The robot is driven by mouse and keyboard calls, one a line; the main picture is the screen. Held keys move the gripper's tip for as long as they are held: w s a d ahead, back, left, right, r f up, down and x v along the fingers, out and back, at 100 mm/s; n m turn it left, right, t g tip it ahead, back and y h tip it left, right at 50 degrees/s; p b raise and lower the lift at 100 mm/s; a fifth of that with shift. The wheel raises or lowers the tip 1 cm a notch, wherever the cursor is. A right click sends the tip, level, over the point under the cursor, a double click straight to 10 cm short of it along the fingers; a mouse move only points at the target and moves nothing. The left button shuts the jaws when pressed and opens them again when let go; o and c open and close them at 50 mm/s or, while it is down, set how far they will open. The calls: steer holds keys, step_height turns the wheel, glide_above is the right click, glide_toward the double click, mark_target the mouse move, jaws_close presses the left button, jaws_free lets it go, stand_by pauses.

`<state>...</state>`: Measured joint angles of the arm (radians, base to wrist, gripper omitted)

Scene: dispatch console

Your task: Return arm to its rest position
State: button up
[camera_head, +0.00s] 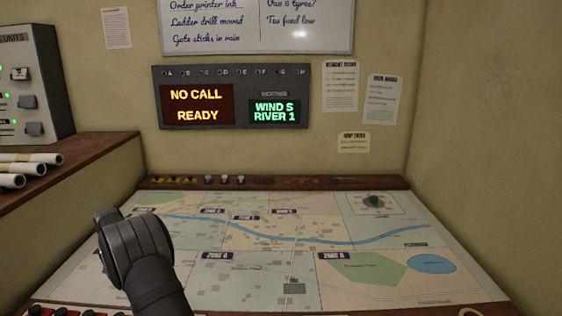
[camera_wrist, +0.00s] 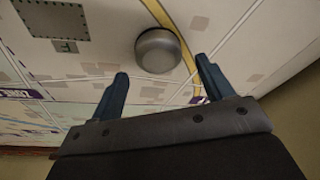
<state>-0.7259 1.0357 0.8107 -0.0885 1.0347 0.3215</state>
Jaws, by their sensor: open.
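My gripper (camera_wrist: 162,68) shows in the wrist view with its two blue fingers spread apart and nothing between them. A round grey metal piece (camera_wrist: 157,48) lies on the map just beyond the fingertips, near the gap between them; I cannot tell how far below them it is. In the head view my dark arm rises at the lower left over the map table (camera_head: 310,283). The gripper's fingers are hidden there, and the grey piece does not show.
A dark ledge with several small pieces (camera_head: 225,180) runs along the map's back edge. Rolled papers (camera_head: 30,165) lie on the left shelf beside a switch panel (camera_head: 25,85). The wall display (camera_head: 235,97) reads "NO CALL READY".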

step_height(320, 180, down, 3)
steer(key=shift+f, duration=0.1)
steer(key=v, duration=1.3)
steer(key=x, duration=1.2)
steer(key=shift+w, duration=0.1)
steer(key=shift+w+a, duration=0.1)
steer(key=shift+w, duration=0.05)
step_height(320, 180, up, 4)
steer(key=shift+f, duration=0.1)
steer(key=w+d+r, duration=0.2)
steer(key=d+r, duration=0.5)
steer(key=d, duration=0.5)
steer(key=w+d+m+h, duration=0.1)
steer(key=w+d+m, duration=0.3)
steer(key=d, duration=1.5)
steer(key=s+d+m+h, duration=0.1)
steer(key=s+d+m, duration=0.2)
steer(key=d, duration=1.6)
steer(key=s+d+m+h, duration=0.1)
steer(key=s+d+m, duration=0.3)
steer(key=d, duration=1.6)
steer(key=shift+s+d+r, duration=0.15)
steer(key=shift+s+d, duration=0.05)
steer(key=shift+d, duration=0.15)
